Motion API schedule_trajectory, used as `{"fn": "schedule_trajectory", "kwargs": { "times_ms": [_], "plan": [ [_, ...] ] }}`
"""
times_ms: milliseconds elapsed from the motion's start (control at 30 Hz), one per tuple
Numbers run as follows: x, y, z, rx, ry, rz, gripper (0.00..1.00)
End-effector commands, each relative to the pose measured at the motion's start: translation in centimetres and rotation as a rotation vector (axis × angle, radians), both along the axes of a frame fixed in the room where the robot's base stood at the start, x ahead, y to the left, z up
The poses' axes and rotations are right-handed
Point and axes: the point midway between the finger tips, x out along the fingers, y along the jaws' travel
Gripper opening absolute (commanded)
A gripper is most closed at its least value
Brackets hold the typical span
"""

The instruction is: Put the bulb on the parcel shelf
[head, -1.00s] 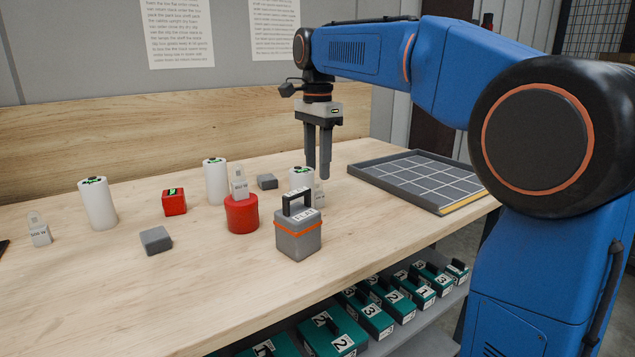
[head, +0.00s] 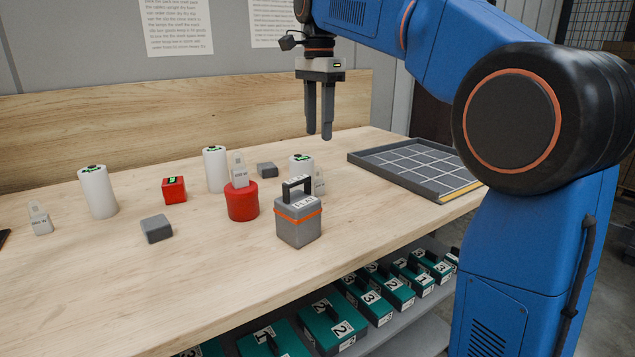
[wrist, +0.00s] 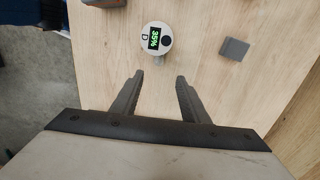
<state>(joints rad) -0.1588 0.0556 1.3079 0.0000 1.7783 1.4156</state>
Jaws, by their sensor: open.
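Three small pale pieces with rounded tops and labels look like bulbs, but the labels are too small to read. One piece (head: 40,218) stands at the far left of the table. Another piece (head: 238,170) is upright on a red cylinder (head: 242,203). The third piece (head: 319,182) is partly hidden behind a strapped grey tote (head: 299,222), beside a white cylinder (head: 301,163). My gripper (head: 320,136) is open and empty above the table, behind the tote. In the wrist view my gripper (wrist: 160,78) points toward that white cylinder. The lower shelf (head: 420,325) under the table holds teal boxes.
A grid tray (head: 365,165) lies at the table's right end. Other white cylinders (head: 98,192) (head: 215,170), a red cube (head: 174,190) and grey blocks (head: 156,229) (head: 267,170) stand on the table. The front left of the table is clear.

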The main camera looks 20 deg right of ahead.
Motion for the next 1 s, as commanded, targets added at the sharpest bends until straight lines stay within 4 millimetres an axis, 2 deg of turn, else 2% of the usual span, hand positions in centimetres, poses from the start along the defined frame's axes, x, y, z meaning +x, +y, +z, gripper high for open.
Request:
{"fn": "schedule_trajectory", "kwargs": {
  "times_ms": [200,400,733,1000],
  "plan": [
    [-0.2,0.0,-4.0,-0.001,0.003,0.0,0.41],
    [-0.1,0.0,-7.1,0.0,0.001,0.0,0.41],
    [-0.3,0.2,-9.3,0.0,0.001,0.001,0.41],
    [-0.6,0.5,-12.9,-0.001,0.002,0.001,0.41]
  ]
}}
